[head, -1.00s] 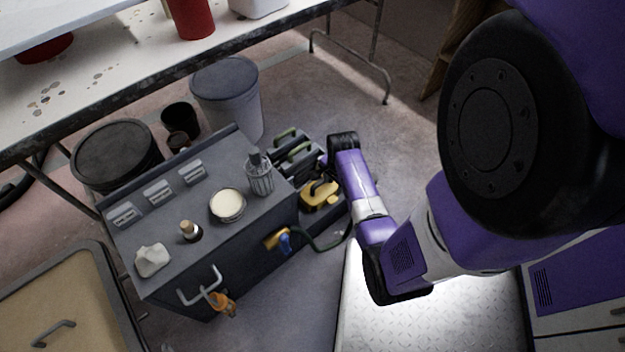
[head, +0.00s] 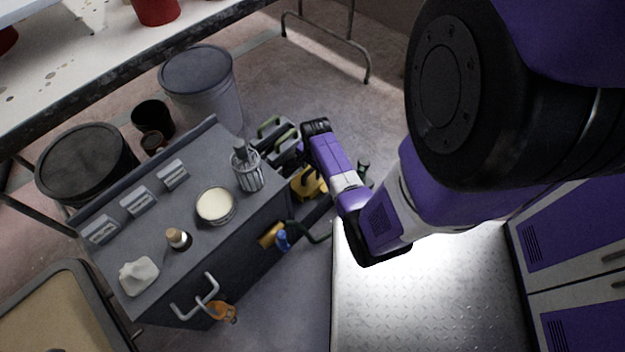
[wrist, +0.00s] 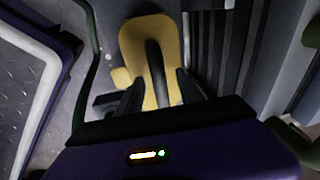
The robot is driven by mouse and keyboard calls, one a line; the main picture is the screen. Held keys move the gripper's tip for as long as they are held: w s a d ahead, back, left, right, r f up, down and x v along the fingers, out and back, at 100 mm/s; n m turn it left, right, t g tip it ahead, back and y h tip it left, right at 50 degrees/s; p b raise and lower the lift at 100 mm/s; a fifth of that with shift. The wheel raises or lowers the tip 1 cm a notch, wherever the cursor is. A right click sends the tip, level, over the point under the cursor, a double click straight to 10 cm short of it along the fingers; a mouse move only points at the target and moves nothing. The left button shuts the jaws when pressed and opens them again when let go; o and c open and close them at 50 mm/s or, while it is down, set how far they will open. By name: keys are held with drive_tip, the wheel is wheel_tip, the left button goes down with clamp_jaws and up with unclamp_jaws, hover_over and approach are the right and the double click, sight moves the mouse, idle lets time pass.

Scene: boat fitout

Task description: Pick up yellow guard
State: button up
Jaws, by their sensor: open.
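What looks like the yellow guard (wrist: 134,44) is a rounded yellow piece with a dark bar along its middle, at the upper centre of the wrist view. In the head view the yellow piece (head: 307,185) is low beside the grey cabinet, partly hidden by my arm. My gripper (wrist: 160,92) is open, its two dark fingers pointing toward the piece, one on each side of its lower part. The fingers hold nothing. I cannot tell whether they touch it.
The grey cabinet (head: 145,240) carries a round tin (head: 216,205), a wire-like cup (head: 247,170) and a white rag (head: 139,276). Another yellow tool (head: 271,235) hangs on its side. Dark ribbed surfaces stand close right of the piece in the wrist view. A metal plate (head: 430,300) lies right.

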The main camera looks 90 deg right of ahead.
drive_tip(key=shift+f, duration=0.15)
clamp_jaws()
idle(1.4)
